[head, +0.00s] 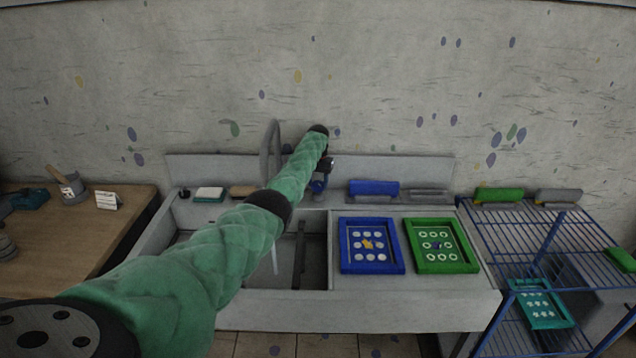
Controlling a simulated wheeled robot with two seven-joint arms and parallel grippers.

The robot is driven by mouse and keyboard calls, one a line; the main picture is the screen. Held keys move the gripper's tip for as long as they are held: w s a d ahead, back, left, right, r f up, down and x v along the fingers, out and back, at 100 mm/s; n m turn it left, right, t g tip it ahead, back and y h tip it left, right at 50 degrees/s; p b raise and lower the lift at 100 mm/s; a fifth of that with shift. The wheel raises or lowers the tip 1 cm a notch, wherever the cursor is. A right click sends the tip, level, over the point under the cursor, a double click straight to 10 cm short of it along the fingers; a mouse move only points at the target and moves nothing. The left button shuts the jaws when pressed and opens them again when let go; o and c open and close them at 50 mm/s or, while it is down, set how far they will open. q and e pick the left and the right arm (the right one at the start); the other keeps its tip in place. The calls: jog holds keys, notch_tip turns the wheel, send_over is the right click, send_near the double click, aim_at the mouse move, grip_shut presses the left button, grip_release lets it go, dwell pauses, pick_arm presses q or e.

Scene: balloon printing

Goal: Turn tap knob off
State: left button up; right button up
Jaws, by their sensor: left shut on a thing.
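The grey tap (270,150) stands at the back of the sink (305,270), its curved spout partly behind my green left arm. A thin pale stream that looks like running water (274,258) shows in the basin below. My left gripper (320,180) is at the back edge of the sink, just right of the tap. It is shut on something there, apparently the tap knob. The knob is largely hidden by the gripper and wrist, so its angle cannot be told. My right gripper is not in view.
A blue framed screen (398,262) and a green one (470,262) lie on the counter right of the basin. A blue squeegee-like tool (373,188) sits behind them. A blue wire rack (500,240) is at right, a wooden table (120,225) at left.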

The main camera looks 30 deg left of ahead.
pick_arm(q)
jog(key=shift+m, duration=0.9)
jog(key=m, duration=0.2)
jog(key=shift+m, duration=1.1)
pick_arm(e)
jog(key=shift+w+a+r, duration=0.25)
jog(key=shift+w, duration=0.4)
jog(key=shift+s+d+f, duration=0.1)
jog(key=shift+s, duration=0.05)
pick_arm(q)
jog(key=o, duration=0.8)
jog(key=shift+o, duration=0.8)
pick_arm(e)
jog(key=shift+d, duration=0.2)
pick_arm(q)
jog(key=shift+b, duration=0.3)
